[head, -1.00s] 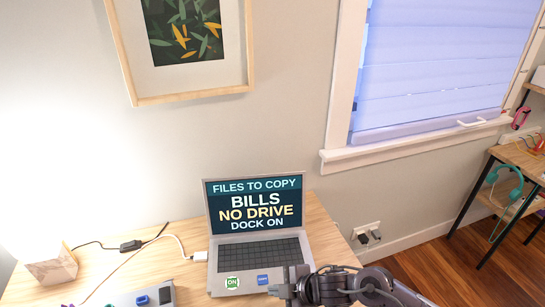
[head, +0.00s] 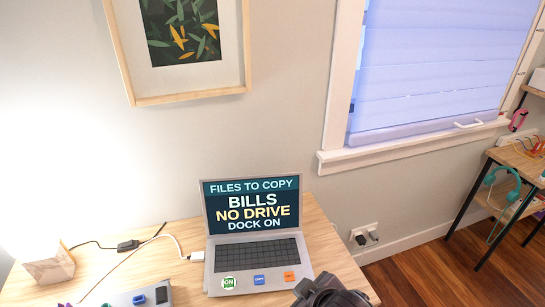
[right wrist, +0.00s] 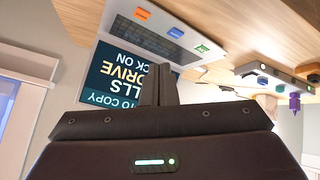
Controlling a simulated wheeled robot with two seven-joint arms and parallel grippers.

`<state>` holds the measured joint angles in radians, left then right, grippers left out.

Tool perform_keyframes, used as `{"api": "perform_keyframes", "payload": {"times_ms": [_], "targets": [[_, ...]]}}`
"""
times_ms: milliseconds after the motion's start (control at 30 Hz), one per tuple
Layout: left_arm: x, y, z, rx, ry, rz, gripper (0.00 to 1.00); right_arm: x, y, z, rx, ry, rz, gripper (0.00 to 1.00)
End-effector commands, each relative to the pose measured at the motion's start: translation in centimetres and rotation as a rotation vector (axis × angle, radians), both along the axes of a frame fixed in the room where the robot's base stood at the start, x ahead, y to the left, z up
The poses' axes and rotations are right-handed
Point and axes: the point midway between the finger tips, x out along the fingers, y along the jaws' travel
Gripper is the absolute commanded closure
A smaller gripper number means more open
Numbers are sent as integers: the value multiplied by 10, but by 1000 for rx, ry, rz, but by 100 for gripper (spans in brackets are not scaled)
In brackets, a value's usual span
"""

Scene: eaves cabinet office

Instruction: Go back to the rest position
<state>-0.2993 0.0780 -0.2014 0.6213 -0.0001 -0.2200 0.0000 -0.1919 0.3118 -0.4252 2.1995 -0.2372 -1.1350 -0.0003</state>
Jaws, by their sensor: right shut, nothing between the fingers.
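My right gripper (right wrist: 158,82) is shut and empty in the right wrist view, its dark fingers pressed together in front of the laptop. In the head view only a dark part of my right arm shows at the bottom edge, right of the laptop (head: 258,250). The laptop is open on the desk, and its screen (head: 250,206) reads "FILES TO COPY, BILLS, NO DRIVE, DOCK ON". Green, blue and orange buttons line its front edge. It shows upside down in the right wrist view (right wrist: 150,45). My left gripper is not in view.
The wooden desk (head: 335,258) also bears a grey dock (head: 150,297) with a blue button, cables and a glowing lamp (head: 48,265). A window with a blind and a wall socket are to the right. A second desk (head: 520,165) stands far right.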

Motion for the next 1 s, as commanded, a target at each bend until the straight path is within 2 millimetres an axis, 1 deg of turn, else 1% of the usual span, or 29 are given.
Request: {"api": "perform_keyframes", "payload": {"times_ms": [33, 100, 200, 400, 567, 867, 967, 1000], "targets": [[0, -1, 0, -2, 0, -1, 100, -12, -16, -1, 14, 55, -80, 100], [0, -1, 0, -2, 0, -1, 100, -24, -37, -2, 21, 119, -177, 100], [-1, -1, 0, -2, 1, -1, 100, -44, -64, -5, 28, 202, -292, 100], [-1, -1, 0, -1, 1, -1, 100, -84, -105, -8, 38, 352, -481, 100], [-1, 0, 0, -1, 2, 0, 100, -117, -131, -9, 43, 459, -607, 100], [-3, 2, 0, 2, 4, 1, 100, -102, -128, -80, 30, 486, -604, 100], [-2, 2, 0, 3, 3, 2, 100, -99, -128, -109, 26, 495, -603, 100], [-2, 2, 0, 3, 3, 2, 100, -98, -127, -122, 24, 499, -602, 100]]}}
